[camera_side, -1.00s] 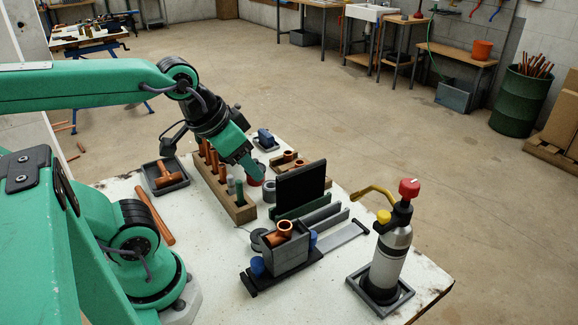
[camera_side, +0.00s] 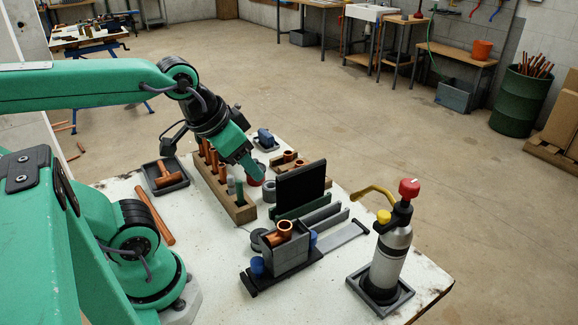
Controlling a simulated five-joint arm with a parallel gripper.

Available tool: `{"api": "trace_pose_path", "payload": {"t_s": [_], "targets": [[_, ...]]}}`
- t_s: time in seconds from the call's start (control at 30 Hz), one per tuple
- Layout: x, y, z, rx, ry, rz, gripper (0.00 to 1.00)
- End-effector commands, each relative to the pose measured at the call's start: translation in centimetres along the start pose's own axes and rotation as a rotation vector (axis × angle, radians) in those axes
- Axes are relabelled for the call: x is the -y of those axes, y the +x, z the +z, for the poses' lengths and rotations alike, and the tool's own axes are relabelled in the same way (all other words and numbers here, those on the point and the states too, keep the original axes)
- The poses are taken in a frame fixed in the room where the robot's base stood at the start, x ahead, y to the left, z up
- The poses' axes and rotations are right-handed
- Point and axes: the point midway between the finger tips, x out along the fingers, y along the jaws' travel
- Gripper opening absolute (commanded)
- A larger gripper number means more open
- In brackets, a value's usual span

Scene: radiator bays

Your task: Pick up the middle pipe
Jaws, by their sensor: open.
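Several copper pipes stand upright in a wooden block (camera_side: 243,213) near the middle of the white table. One copper pipe (camera_side: 222,172) stands between the pipes at the back of the row and the grey and green pieces at its front. I cannot be sure which pipe is the middle one, as my arm hides part of the row. My gripper (camera_side: 258,178) is green and angles down to the right, just behind and above the front part of the block. Its fingertips are small and partly hidden. It holds no pipe that I can see.
A torch bottle (camera_side: 392,258) stands in a dark tray at the front right. A dark vise-like fixture (camera_side: 287,257) holds a copper fitting. A black upright plate (camera_side: 300,185) stands right of the block. A copper pipe (camera_side: 155,215) lies left of it, near a tray (camera_side: 177,183) with a tee.

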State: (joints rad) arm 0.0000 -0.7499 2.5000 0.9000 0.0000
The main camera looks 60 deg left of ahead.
Motion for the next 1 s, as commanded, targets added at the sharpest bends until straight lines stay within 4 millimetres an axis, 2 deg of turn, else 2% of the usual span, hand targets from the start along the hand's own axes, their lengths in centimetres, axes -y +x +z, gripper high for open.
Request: {"api": "trace_pose_path", "payload": {"t_s": [0.67,0.87,1.0], "targets": [[0.3,0.1,-0.2,0.006,-0.008,-0.006,0.45],[1.7,0.6,-1.3,0.041,-0.050,-0.032,0.45],[3.7,1.3,-2.4,0.087,-0.103,-0.063,0.45]]}}
